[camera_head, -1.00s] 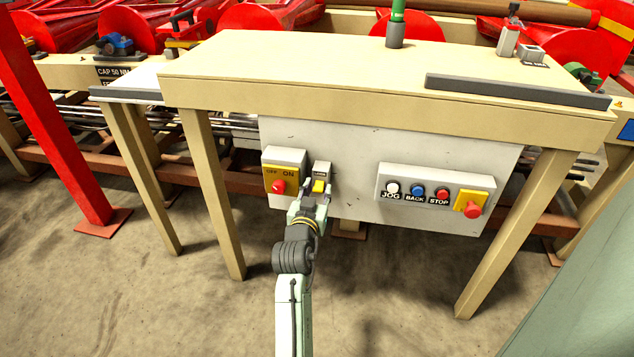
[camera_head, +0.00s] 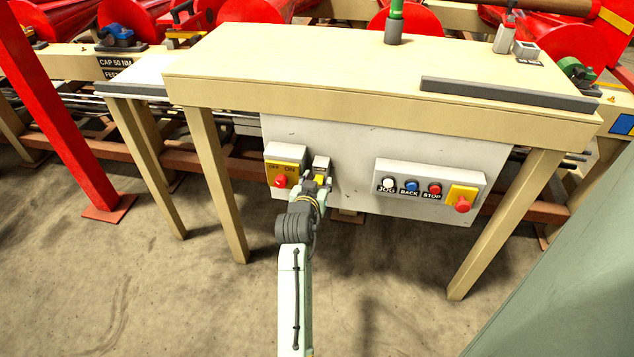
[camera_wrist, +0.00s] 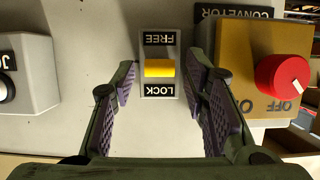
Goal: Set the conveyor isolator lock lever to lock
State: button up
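The lock lever is a yellow block (camera_wrist: 159,68) on a small plate, with FREE above it and LOCK below it, both upside down in the wrist view. It sits between the two words. In the head view, the lever (camera_head: 319,180) is partly hidden by my gripper (camera_head: 316,186). My gripper (camera_wrist: 161,72) is open in the wrist view, with one purple-padded finger on each side of the lever. Clear gaps show between the fingers and the lever, and I see no contact. I cannot tell how far the fingertips are from the panel.
Beside the lever is the yellow conveyor isolator box with its red OFF/ON knob (camera_wrist: 284,78), close to one finger. The JOG, BACK and STOP button box (camera_head: 426,184) is farther right in the head view. The tabletop (camera_head: 300,60) overhangs the panel.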

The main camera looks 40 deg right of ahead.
jog(key=shift+o, duration=0.7)
jog(key=shift+s, duration=0.1)
jog(key=v, duration=1.2)
jog(key=shift+c, duration=0.4)
